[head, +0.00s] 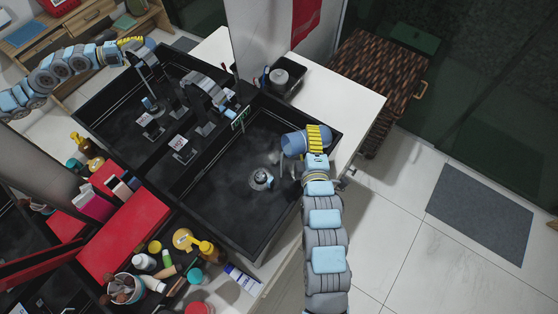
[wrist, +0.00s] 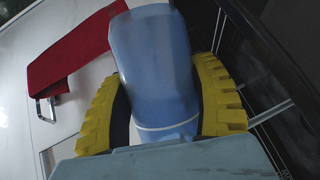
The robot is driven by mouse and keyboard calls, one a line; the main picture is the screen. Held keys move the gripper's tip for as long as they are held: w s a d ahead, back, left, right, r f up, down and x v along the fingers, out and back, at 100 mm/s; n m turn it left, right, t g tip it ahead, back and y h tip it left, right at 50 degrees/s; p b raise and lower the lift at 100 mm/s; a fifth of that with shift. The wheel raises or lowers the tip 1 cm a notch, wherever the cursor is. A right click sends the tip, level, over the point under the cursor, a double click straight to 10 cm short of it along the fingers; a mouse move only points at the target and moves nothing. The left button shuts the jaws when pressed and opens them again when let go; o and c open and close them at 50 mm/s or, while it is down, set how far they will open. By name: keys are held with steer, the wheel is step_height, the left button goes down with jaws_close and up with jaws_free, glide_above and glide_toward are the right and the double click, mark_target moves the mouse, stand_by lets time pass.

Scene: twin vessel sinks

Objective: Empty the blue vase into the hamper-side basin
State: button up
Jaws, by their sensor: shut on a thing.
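My gripper (head: 320,138) is shut on the blue vase (head: 293,144), over the right part of the black hamper-side basin (head: 213,172). The vase lies tipped on its side in the head view, with its free end toward the left, over the basin. Pale patches show on the basin floor near the round drain (head: 260,179). In the wrist view the vase (wrist: 155,60) sits between the two yellow fingers of my gripper (wrist: 160,95), with a pale ring around it. I cannot see inside the vase.
The woven hamper (head: 375,80) stands at the upper right. Bottles, a cup of brushes (head: 125,289) and a red box (head: 122,240) crowd the counter on the left.

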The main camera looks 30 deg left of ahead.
steer(key=shift+s+a+f+n+b, duration=0.1)
steer(key=shift+s+a+n+b, duration=0.1)
steer(key=shift+n+b, duration=0.15)
steer(key=shift+s+a+r+n+t+b, duration=0.1)
steer(key=shift+r+n+t+b, duration=0.5)
steer(key=shift+b, duration=0.3)
stand_by(0.6)
steer(key=shift+s+a+f+n+b, duration=0.15)
steer(key=shift+f+n+b, duration=0.3)
steer(key=shift+b, duration=0.7)
